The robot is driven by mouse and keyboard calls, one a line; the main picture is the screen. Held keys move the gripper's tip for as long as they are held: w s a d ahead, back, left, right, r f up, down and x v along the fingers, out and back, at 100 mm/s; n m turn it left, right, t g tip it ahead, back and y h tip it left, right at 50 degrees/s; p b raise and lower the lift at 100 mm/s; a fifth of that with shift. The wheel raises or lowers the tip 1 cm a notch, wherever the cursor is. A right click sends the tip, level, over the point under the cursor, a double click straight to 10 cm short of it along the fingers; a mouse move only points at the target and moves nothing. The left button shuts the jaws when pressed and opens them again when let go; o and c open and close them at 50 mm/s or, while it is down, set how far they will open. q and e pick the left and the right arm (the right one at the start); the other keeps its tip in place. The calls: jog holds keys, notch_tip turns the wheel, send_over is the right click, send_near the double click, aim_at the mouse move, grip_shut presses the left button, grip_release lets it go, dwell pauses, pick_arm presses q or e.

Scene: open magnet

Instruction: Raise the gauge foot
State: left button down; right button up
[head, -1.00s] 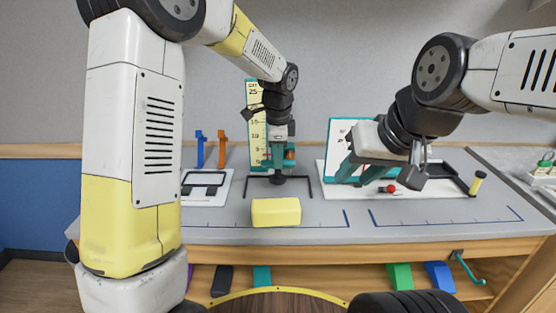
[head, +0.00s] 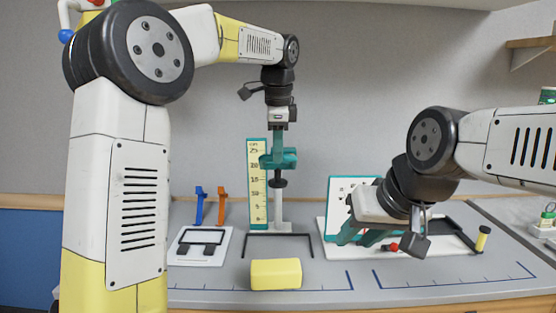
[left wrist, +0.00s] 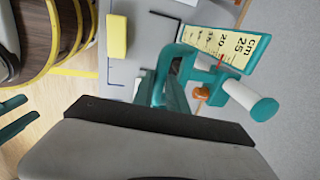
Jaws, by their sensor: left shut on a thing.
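The gauge has a pale upright scale (head: 257,185) and a post (head: 278,212) on the bench. Its teal slider (head: 281,160) sits high on the post, with the dark round gauge foot (head: 278,183) hanging clear of the bench, near the 15 mark. My left gripper (head: 278,148) is shut on the teal slider from above. In the left wrist view, the teal fingers (left wrist: 165,88) meet the slider, with an orange knob (left wrist: 203,93) beside it and a red pointer line near 20. My right gripper (head: 358,236) is open and empty before a white board.
A yellow block (head: 276,273) lies in front of the gauge, by a black bracket outline (head: 277,237). A white plate with black pieces (head: 200,246) is to the left, with blue (head: 199,205) and orange (head: 222,205) uprights behind. The white board (head: 338,195) stands right.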

pick_arm(q)
jog(key=c, duration=1.3)
grip_release()
jog(key=r, duration=0.2)
jog(key=s+r, duration=0.1)
jog(key=r, duration=0.4)
jog(key=shift+s+r, duration=0.25)
jog(key=shift+r, duration=0.1)
jog(key=s+a+f+n+t, duration=0.1)
jog(key=s+a+f+n, duration=0.3)
jog(key=s, duration=0.4)
jog(key=s+a+f+n+t+h, duration=0.1)
jog(key=s+a+f+n, duration=0.4)
jog(key=s+f+n, duration=0.1)
jog(key=s+a+f+n+t+h, duration=0.1)
jog(key=s+a+f+n, duration=0.4)
jog(key=s, duration=0.5)
jog(key=shift+s+a+f+n+t, duration=0.15)
jog(key=shift+f+n+t, duration=0.1)
jog(key=shift+n, duration=0.35)
jog(key=shift+s+d+f+n+t, duration=0.15)
jog(key=shift+n+t, duration=0.1)
jog(key=shift+n, duration=0.35)
